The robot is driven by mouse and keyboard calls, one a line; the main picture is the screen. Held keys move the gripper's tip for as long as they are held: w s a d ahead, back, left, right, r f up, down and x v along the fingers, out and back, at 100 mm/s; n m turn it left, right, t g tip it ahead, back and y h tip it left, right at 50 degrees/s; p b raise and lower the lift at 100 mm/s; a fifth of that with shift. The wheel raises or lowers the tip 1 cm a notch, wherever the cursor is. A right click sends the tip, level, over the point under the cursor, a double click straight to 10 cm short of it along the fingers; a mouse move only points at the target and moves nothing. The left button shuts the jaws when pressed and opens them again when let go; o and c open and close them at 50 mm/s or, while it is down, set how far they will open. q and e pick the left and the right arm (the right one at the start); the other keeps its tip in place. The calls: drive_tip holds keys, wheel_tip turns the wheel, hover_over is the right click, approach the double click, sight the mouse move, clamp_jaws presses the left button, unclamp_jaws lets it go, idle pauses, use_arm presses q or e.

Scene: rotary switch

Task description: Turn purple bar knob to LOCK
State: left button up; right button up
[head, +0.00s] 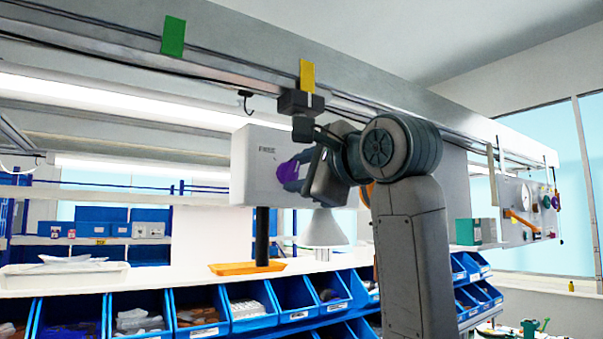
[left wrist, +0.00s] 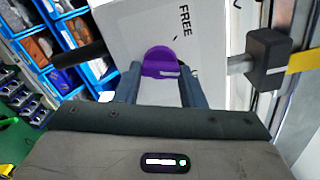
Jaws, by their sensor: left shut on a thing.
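The purple bar knob (head: 282,180) is on the front of a white box (head: 257,165) on a dark post. In the left wrist view the knob (left wrist: 160,58) shows its round top, with a small pale mark on its near side. My left gripper (head: 293,174) is shut on the knob, with one finger on each side of it in the left wrist view (left wrist: 160,80). The printed word FREE is on the box face. No LOCK label can be read, and the gripper hides part of the face. My right gripper is out of view.
A dark block (left wrist: 268,52) with a short rod is close beside the box in the left wrist view. A metal rail with green (head: 173,36) and yellow (head: 307,76) tags runs above. Blue bins (head: 247,303) and an orange tray (head: 247,268) lie below.

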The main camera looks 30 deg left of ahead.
use_arm(q)
drive_tip(key=m, duration=0.4)
drive_tip(key=shift+f+m, duration=0.15)
drive_tip(key=shift+m, duration=0.25)
idle(0.4)
drive_tip(key=o, duration=1)
drive_tip(key=b+v, duration=1)
drive_tip(key=b, duration=0.4)
drive_tip(key=shift+s+d, duration=0.15)
drive_tip(key=shift+d, duration=0.15)
